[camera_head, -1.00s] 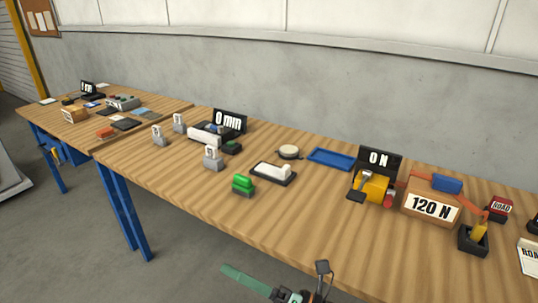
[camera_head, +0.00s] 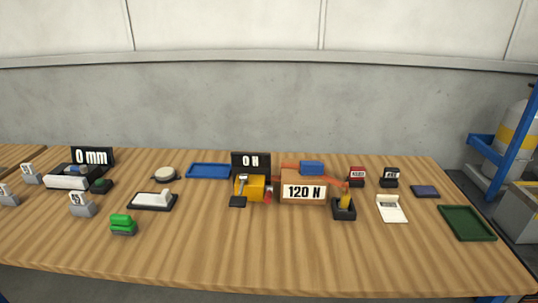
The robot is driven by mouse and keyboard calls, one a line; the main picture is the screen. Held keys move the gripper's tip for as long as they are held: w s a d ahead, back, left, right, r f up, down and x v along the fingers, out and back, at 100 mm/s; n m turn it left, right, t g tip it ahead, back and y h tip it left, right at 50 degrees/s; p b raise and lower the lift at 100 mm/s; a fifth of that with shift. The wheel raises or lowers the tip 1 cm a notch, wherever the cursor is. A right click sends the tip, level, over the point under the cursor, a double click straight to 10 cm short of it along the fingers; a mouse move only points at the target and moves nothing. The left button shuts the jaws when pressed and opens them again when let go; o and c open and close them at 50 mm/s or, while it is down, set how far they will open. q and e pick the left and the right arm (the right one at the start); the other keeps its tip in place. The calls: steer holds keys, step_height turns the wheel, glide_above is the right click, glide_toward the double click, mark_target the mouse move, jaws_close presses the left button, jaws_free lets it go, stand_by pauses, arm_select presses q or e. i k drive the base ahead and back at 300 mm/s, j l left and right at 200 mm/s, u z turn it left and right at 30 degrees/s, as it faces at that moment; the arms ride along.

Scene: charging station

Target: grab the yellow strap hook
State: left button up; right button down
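A small upright yellow piece (camera_head: 345,200), which looks like the strap hook, stands in a black holder (camera_head: 343,213) on the wooden table, right of the middle. An orange strap (camera_head: 330,179) runs over the brown box (camera_head: 303,199) labelled "120 N" and comes down close to the yellow piece. I cannot tell whether strap and hook are joined. A blue block (camera_head: 312,168) sits on top of the box. Neither of my grippers is in view.
A yellow device (camera_head: 250,187) with an "ON" sign (camera_head: 251,162) stands left of the box. The table's front strip is mostly clear.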

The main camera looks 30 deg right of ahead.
mark_target(343, 205)
steer(key=z, duration=1.4)
